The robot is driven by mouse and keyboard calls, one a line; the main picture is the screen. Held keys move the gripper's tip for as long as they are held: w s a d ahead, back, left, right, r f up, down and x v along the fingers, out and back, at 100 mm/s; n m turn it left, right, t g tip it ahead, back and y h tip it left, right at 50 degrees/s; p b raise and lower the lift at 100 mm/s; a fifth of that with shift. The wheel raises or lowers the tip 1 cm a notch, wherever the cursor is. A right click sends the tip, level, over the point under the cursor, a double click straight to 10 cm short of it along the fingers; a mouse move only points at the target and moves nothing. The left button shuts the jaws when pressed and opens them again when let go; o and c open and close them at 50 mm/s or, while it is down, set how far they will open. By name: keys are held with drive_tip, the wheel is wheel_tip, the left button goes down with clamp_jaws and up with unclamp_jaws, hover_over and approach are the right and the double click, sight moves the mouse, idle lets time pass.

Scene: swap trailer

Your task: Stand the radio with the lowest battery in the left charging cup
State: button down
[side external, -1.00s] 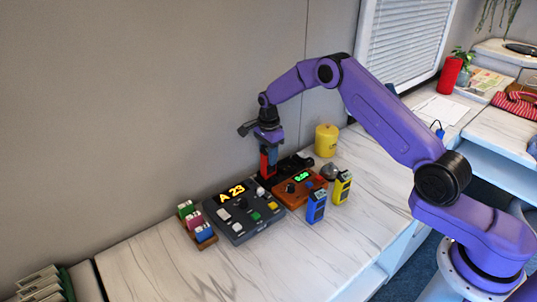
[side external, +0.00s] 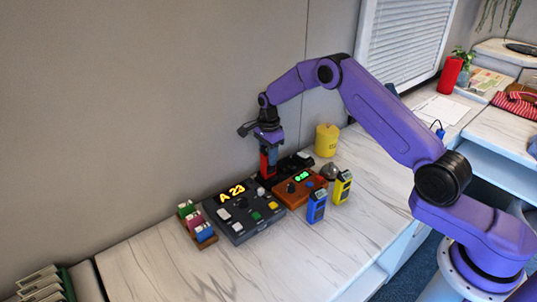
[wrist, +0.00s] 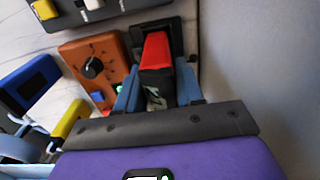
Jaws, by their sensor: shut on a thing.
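The red radio (side external: 266,164) is upright between the fingers of my gripper (side external: 270,152), at the left end of the black charger (side external: 296,160). In the wrist view the blue fingers of my gripper (wrist: 157,88) close on both sides of the red radio (wrist: 156,48). Its lower end meets the dark charger (wrist: 172,26); I cannot tell how deep it sits in the cup. A blue radio (side external: 316,207) and a yellow radio (side external: 343,187) stand on the counter in front. Their battery levels are too small to read.
An orange unit (side external: 292,192) with a knob and green display stands before the charger. A grey console (side external: 240,228) reading "A 23" and a rack of coloured blocks (side external: 198,236) are to the left. A yellow canister (side external: 326,140) stands behind right. The wall is close behind.

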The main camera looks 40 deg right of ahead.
drive_tip(key=shift+f, duration=0.5)
drive_tip(key=c, duration=1)
unclamp_jaws()
drive_tip(key=shift+r, duration=5.55)
